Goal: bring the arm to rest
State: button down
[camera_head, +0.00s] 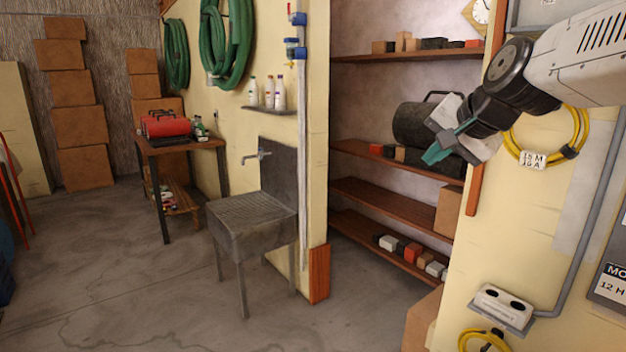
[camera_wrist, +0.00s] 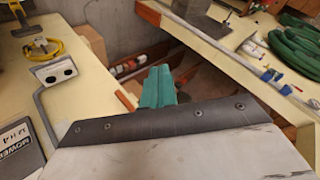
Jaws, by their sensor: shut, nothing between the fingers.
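My arm reaches in from the upper right of the head view, in front of the wall and the shelf alcove. My gripper (camera_head: 432,157) has teal fingers, which are shut and empty. They point to the lower left, in front of a dark canister on the shelf. In the wrist view the teal fingers (camera_wrist: 157,86) show together beyond the dark edge of my gripper's body, with nothing held. The fingers appear apart from the shelves and the wall, though the exact gap is hard to tell.
Wooden shelves (camera_head: 390,205) with small boxes fill the alcove. A wall socket (camera_head: 503,303) and yellow cable (camera_head: 582,130) are near my arm at right. A grey sink (camera_head: 250,222) and a table with a red toolbox (camera_head: 166,126) stand left. The floor (camera_head: 110,270) at front left is clear.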

jog(key=s+d+f+n+g+h, duration=0.1)
jog(key=s+f, duration=0.4)
jog(key=s, duration=0.5)
jog(key=s+d+f+n+g+h, duration=0.1)
jog(key=s+f+n+g, duration=0.2)
jog(key=s+f, duration=0.3)
jog(key=s+d+f+n+g, duration=0.2)
jog(key=s+f, duration=0.4)
jog(key=s, duration=0.8)
jog(key=shift+s+f+n+g+h, duration=0.15)
jog(key=shift+s+n+g+h, duration=0.35)
jog(key=shift+g, duration=0.6)
jog(key=shift+w, duration=0.2)
